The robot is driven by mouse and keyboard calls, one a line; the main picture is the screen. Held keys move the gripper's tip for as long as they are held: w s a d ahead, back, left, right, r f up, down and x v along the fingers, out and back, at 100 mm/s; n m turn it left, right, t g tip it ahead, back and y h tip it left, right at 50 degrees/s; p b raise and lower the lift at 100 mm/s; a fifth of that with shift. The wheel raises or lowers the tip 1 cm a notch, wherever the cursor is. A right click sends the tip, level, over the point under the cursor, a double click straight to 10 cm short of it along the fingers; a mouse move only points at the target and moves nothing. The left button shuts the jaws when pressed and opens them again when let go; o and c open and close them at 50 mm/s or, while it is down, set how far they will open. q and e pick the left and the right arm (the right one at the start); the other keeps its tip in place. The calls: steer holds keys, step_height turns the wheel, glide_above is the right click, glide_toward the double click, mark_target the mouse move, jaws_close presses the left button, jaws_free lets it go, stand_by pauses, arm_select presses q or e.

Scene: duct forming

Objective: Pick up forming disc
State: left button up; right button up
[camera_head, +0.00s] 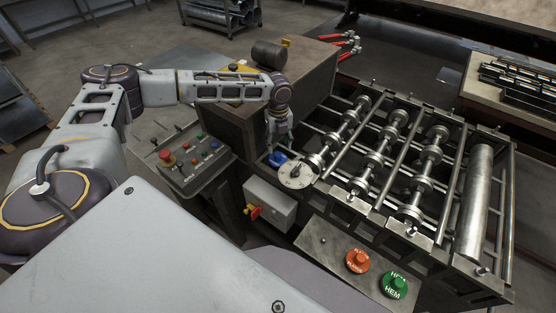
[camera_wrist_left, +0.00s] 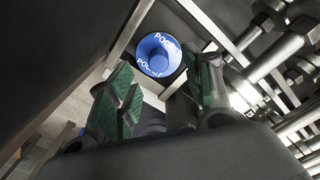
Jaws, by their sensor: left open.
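A round blue piece with white lettering and a hollow centre, which looks like the forming disc (camera_wrist_left: 158,55), shows in the left wrist view beyond and between the fingertips. In the head view a small blue piece (camera_head: 278,158) sits beside a silver dial-like plate (camera_head: 296,174) at the roller machine's left corner. My left gripper (camera_head: 279,144) points down just above this spot; its fingers are partly hidden by the wrist. In the wrist view the green-padded fingers (camera_wrist_left: 166,82) stand apart with nothing gripped. My right gripper is not in view.
The roller machine (camera_head: 405,222) with several metal rollers fills the right. A control box (camera_head: 190,153) and a tall dark cabinet (camera_head: 300,85) stand close around my left wrist. A panel with red and green buttons (camera_head: 358,261) is at the front. Red-handled tools (camera_head: 347,42) lie behind.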

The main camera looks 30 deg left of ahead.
mark_target(278, 153)
arm_select(q)
steer(key=shift+f, duration=0.5)
steer(key=shift+f, duration=0.1)
steer(key=shift+s+a+f+p, duration=0.1)
steer(key=shift+f+p, duration=0.3)
steer(key=shift+f, duration=0.9)
steer(key=shift+s+f+p, duration=0.1)
steer(key=shift+f+p, duration=0.25)
steer(key=shift+f, duration=0.9)
steer(key=shift+c, duration=0.4)
steer(key=shift+w+r, duration=0.1)
jaws_close()
